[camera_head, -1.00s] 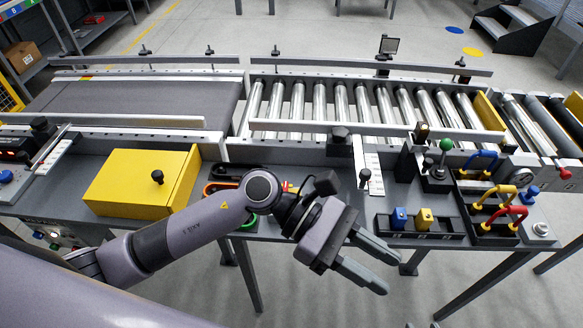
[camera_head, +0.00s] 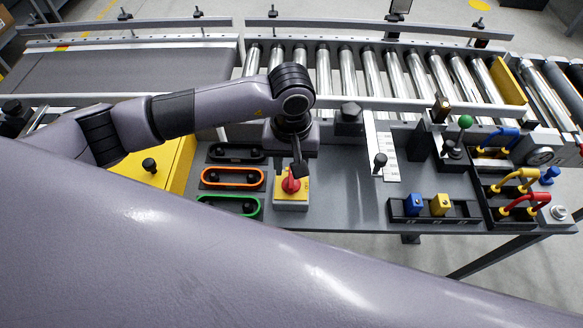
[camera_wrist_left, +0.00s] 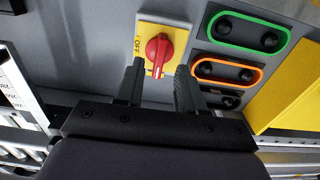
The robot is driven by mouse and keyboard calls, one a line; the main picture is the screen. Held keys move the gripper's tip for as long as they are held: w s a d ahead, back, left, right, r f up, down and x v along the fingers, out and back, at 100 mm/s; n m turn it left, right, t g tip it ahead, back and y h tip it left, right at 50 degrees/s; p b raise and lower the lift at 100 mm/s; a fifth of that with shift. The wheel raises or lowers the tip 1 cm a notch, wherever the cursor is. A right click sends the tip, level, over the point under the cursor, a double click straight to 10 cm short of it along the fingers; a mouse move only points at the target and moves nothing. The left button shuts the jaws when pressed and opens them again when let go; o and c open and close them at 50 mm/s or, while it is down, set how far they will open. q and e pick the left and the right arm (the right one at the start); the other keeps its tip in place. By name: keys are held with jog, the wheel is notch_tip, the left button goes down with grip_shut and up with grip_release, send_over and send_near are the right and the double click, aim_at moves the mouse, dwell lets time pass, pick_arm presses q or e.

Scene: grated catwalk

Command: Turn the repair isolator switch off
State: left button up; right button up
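The isolator switch is a red rotary knob (camera_head: 291,183) on a yellow plate (camera_head: 291,205), on the bench beside the oval-framed controls. In the left wrist view the red knob (camera_wrist_left: 158,50) has a handle with a pale line, lying roughly up and down the picture. "OFF" is printed on the yellow plate (camera_wrist_left: 148,28) to its left. My left gripper (camera_wrist_left: 160,72) points down at the knob, fingers apart and empty. The fingertips are around the near end of the handle; contact cannot be told. In the head view my wrist is directly above the switch. My right gripper is in neither view.
Oval controls framed in orange (camera_head: 232,178) and green (camera_head: 229,206) are close left of the switch. A yellow box (camera_head: 178,165) stands further left. A black-knobbed slider (camera_head: 380,162), blue and yellow blocks and coloured handles are to the right. A roller conveyor (camera_head: 322,72) runs behind.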

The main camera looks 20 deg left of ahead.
aim_at(291, 177)
pick_arm(q)
jog(key=shift+f, duration=1.75)
grip_shut()
